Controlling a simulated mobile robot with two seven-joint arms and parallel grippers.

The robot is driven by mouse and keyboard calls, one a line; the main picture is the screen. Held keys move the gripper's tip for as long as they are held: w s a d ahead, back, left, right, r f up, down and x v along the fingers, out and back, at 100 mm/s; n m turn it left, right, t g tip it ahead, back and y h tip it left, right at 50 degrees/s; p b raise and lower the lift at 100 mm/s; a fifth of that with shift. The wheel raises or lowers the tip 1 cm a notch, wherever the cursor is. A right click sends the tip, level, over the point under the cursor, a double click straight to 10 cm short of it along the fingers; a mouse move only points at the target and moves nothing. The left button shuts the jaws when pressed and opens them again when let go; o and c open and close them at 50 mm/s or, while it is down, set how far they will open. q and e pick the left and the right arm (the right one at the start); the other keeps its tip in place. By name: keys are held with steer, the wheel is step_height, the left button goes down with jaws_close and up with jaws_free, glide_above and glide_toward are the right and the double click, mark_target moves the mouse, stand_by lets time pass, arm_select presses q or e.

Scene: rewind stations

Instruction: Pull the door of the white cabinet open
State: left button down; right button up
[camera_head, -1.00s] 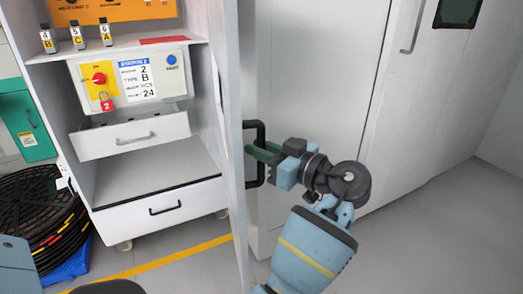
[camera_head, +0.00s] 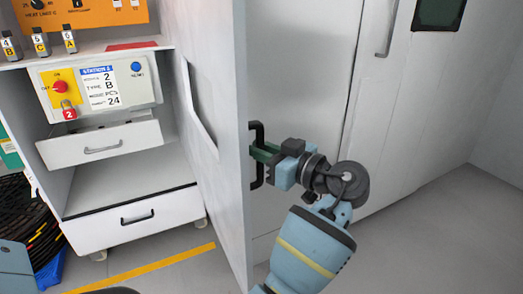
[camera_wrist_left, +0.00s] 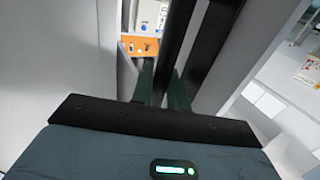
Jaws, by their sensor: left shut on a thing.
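The white cabinet (camera_head: 70,204) stands at the left in the head view with its front open. Its door (camera_head: 222,150) stands out toward me, and its inner face shows. A black bar handle (camera_head: 257,182) is on the door's outer side, near the free edge. My left gripper (camera_head: 264,153) is shut on this handle, with its green fingers across the bar. In the left wrist view the two fingers (camera_wrist_left: 160,88) reach forward beside black bars (camera_wrist_left: 212,50) of the handle; their exact contact is hard to see. My right gripper is not in view.
Inside the cabinet are a control panel (camera_head: 100,82) with a red padlock (camera_head: 68,110) and drawers (camera_head: 133,217). Black coils (camera_head: 25,220) lie at the far left. Pale tall cabinet fronts (camera_head: 300,80) stand behind the door. Grey floor (camera_head: 430,235) is clear at the right.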

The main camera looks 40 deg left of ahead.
arm_select(q)
steer(key=shift+w, duration=0.1)
stand_by(0.3)
steer(key=c, duration=1.5)
jaws_free()
steer(key=shift+o, duration=0.2)
steer(key=shift+d, duration=0.1)
